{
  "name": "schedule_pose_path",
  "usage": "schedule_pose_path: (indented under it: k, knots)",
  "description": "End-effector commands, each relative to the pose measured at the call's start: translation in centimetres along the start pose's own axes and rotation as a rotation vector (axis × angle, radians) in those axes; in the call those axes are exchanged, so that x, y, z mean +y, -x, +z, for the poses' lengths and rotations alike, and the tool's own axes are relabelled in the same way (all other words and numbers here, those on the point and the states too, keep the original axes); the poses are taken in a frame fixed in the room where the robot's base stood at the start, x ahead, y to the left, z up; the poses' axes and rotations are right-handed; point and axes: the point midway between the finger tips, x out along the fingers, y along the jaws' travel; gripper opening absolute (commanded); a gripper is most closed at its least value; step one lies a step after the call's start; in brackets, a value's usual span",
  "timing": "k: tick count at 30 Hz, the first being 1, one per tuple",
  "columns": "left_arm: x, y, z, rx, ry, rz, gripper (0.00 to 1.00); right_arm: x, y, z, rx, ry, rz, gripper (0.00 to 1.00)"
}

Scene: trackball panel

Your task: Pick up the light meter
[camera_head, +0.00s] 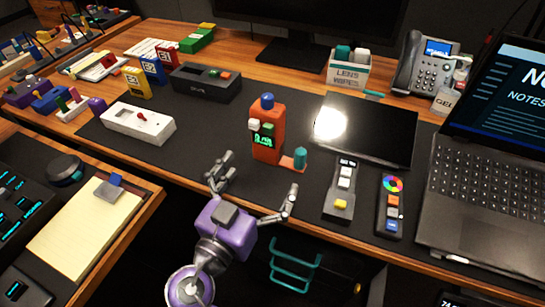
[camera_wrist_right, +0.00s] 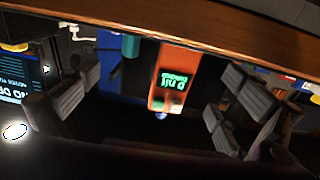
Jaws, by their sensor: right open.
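The likely light meter is an orange upright device (camera_head: 266,143) with a blue dome on top, small white and green buttons, and a lit green display. It stands on the dark desk mat, with a small orange foot and teal cylinder (camera_head: 299,158) at its right. My right gripper (camera_head: 258,178) is open and empty in front of it, its fingers spread to either side and apart from it. In the right wrist view the orange device (camera_wrist_right: 170,75) appears between the two open fingers, its display upside down. My left gripper is not in view.
A white box device (camera_head: 138,122) lies left and a black device (camera_head: 205,82) behind. A glossy dark panel (camera_head: 365,132), a grey device (camera_head: 342,190) and a remote with a colour wheel (camera_head: 391,207) lie right. A laptop (camera_head: 490,165) stands far right.

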Motion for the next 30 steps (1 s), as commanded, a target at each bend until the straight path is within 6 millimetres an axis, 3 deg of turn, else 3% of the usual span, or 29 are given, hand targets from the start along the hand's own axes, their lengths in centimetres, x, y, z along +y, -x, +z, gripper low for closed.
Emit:
schedule_pose_path:
  k: [3, 8, 14, 23, 30]
  knots:
    - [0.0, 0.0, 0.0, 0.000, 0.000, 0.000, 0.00, 0.0, 2.2, 0.1, -0.002, 0.001, -0.001, 1.00]
    - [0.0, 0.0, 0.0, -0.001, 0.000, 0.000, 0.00, 0.0, 3.9, 0.0, -0.001, 0.000, 0.000, 1.00]
    - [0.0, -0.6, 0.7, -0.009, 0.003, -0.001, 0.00, 0.0, 0.5, 0.5, 0.000, -0.002, -0.004, 1.00]
    - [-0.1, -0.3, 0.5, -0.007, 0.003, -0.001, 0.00, 0.0, -2.5, 0.4, 0.000, 0.000, -0.006, 1.00]
    - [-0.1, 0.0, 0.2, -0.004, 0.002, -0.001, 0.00, 0.0, -5.9, 0.3, 0.002, 0.001, -0.007, 1.00]
